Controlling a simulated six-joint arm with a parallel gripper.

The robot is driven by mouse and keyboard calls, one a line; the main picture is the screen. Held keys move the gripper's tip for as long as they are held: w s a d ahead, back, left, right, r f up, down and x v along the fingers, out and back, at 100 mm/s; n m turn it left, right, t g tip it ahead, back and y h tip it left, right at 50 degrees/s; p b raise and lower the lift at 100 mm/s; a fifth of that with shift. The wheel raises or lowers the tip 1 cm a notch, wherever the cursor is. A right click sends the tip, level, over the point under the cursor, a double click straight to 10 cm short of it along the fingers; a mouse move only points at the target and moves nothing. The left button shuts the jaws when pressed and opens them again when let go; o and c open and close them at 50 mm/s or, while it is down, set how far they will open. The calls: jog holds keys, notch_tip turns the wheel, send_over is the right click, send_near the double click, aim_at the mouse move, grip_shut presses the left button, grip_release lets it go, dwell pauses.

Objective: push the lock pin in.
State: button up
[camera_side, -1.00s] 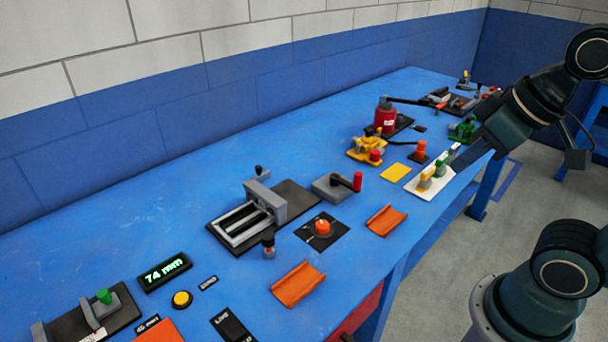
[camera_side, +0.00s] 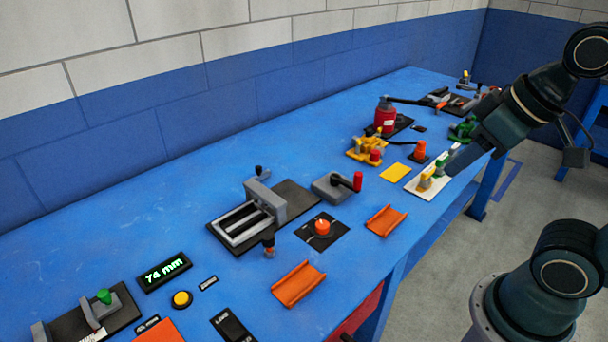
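My gripper (camera_side: 458,163) is at the far right of the bench, low over the right end of a white plate (camera_side: 421,191). The plate carries a small yellow part (camera_side: 425,180) and a green part (camera_side: 440,167). My gripper is close beside the green part; I cannot tell whether they touch. The fingertips are small and dark, so I cannot see whether they are open or shut. I cannot clearly make out which part is the lock pin; it may be small or hidden by my gripper.
Left of the plate are a flat yellow pad (camera_side: 395,172), a yellow fixture (camera_side: 364,150) and an orange knob (camera_side: 420,150). A green device (camera_side: 463,130) is behind my gripper. A red cylinder (camera_side: 385,117) stands farther back. Bare blue bench (camera_side: 130,235) lies at left.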

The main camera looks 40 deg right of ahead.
jog(key=shift+o, duration=1.3)
jog(key=shift+w+a+r, duration=0.1)
jog(key=shift+w+r, duration=0.05)
jog(key=shift+w, duration=0.1)
jog(key=n+g, duration=0.5)
jog(key=g, duration=0.1)
send_over(268, 235)
notch_tip(268, 235, down, 14)
jog(key=shift+a+r, duration=0.15)
jog(key=shift+r, duration=0.1)
jog(key=shift+f, duration=0.1)
notch_tip(268, 235, down, 14)
jog(key=shift+r, duration=0.25)
